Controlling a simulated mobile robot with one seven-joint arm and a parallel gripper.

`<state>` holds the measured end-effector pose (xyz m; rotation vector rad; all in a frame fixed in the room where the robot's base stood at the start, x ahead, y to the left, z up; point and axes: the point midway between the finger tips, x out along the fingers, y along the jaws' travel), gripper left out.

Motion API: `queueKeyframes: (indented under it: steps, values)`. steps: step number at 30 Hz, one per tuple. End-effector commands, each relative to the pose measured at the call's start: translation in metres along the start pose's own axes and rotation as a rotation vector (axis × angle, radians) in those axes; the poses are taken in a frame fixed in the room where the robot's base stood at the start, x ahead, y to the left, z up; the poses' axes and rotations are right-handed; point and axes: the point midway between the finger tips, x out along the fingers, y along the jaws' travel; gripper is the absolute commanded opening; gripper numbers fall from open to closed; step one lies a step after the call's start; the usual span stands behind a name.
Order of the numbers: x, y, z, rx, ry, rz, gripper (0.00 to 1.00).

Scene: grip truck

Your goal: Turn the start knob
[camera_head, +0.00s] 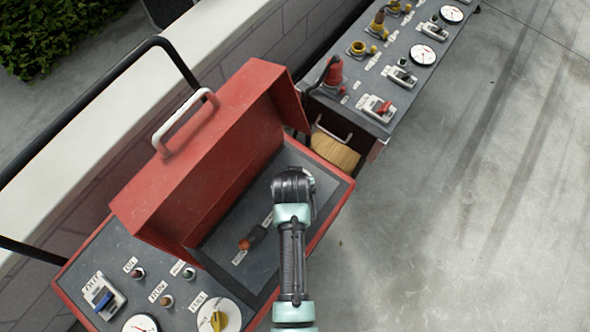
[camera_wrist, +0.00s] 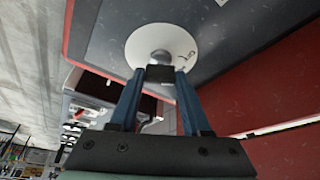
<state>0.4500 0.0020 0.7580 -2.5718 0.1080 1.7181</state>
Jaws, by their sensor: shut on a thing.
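The start knob (camera_wrist: 160,58) is a small rounded grey knob on a white round dial plate (camera_wrist: 142,42) in the wrist view. The plate has dark marks at its right, too small to read. In the head view, my arm's end hides the knob and the fingers. Only a pale edge of the dial plate (camera_head: 310,176) shows there, on the dark panel (camera_head: 240,215) under the raised red cover.
The red cover (camera_head: 205,155) with a white handle stands open left of my arm. An orange-tipped switch (camera_head: 246,244) lies on the panel nearby. A white dial with a yellow knob (camera_head: 218,320) is at the front. A second control panel (camera_head: 390,50) is behind. Concrete floor at right is clear.

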Motion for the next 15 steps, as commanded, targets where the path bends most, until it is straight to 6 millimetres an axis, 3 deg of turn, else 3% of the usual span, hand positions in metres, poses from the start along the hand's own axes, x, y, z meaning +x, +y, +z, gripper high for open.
queueKeyframes:
  steps: [15]
  values:
    - [-0.0004,0.0017,-0.0012,-0.188,0.001,-0.078,0.00]
